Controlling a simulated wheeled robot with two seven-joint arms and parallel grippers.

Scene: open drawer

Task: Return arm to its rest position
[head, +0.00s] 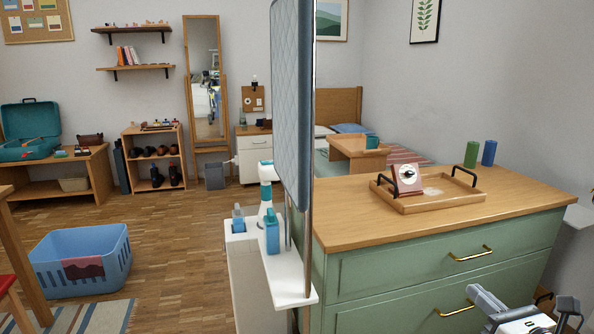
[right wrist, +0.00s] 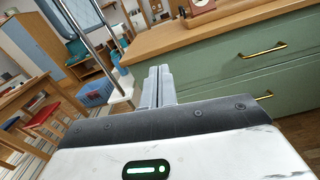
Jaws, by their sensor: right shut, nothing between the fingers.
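My right gripper (right wrist: 158,76) is shut with nothing between its fingers, which point up in the right wrist view. In the head view my right arm's end (head: 520,318) shows at the lower right, in front of the green dresser (head: 345,287) and beside its lower handle (head: 455,311). The dresser's upper drawer (head: 400,272) looks closed, with a gold handle (head: 471,254); it also shows in the right wrist view (right wrist: 225,62). The fingers are apart from both handles in the right wrist view. My left gripper is not in view.
A wooden tray (head: 426,207) with a small clock (head: 408,178) stands on the dresser top, near green (head: 471,155) and blue (head: 489,153) cylinders. A tall padded board (head: 290,100) and a white stand (head: 285,275) rise left of the dresser. A blue basket (head: 85,268) sits on the floor.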

